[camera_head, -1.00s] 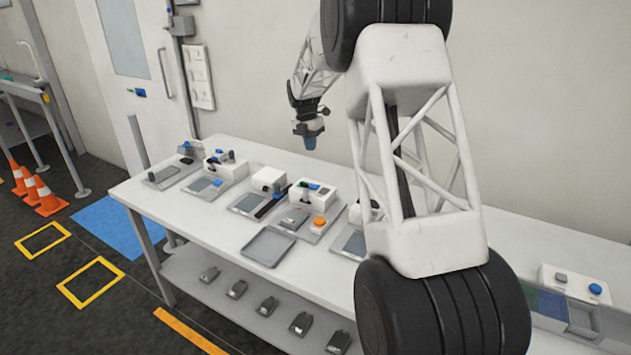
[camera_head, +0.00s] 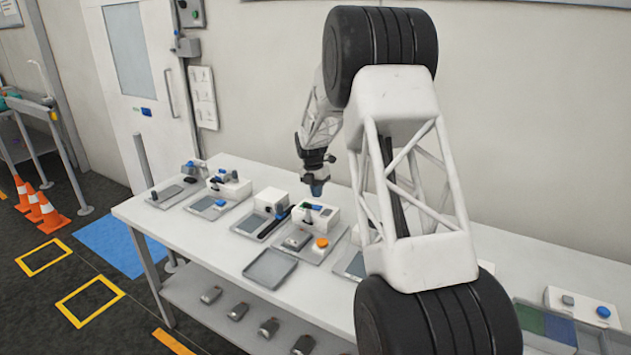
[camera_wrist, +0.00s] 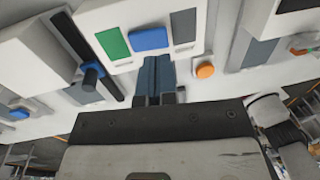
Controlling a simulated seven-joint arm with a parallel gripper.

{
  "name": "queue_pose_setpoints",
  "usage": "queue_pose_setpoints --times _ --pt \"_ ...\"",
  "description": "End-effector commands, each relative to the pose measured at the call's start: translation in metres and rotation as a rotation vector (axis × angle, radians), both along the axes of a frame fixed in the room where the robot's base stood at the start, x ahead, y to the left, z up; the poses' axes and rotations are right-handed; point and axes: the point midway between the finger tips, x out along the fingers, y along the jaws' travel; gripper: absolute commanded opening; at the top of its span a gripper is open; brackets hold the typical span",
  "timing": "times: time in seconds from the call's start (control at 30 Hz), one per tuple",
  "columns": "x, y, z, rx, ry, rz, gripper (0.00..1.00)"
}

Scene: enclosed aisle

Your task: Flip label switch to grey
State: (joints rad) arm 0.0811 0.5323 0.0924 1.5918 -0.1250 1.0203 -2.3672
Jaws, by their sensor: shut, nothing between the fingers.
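The white label switch box (camera_head: 328,217) stands on a grey tray on the table, behind an orange button. In the wrist view its face carries a green label (camera_wrist: 114,44), a blue piece (camera_wrist: 149,38) in the middle and a grey label (camera_wrist: 184,27). I cannot tell which way the blue piece is set. My gripper (camera_head: 317,191) points down just above the box. In the wrist view my gripper (camera_wrist: 158,62) has its blue-grey fingers shut and empty, their tips just below the blue piece. Whether they touch the box I cannot tell.
The orange button (camera_wrist: 205,70) is close by the fingers in the wrist view. A black slider with a blue knob (camera_wrist: 91,73) is at the left. An empty grey tray (camera_head: 271,268) lies at the table's front edge. Several other switch stations line the white table (camera_head: 150,213).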

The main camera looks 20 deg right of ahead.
Motion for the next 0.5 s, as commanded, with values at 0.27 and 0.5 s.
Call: queue_pose_setpoints --times 0.27,0.5 --pt "-0.003 -0.003 -0.031 0.000 0.000 0.000 0.00" --pt "-0.004 -0.004 -0.040 0.001 -0.001 -0.001 0.00"
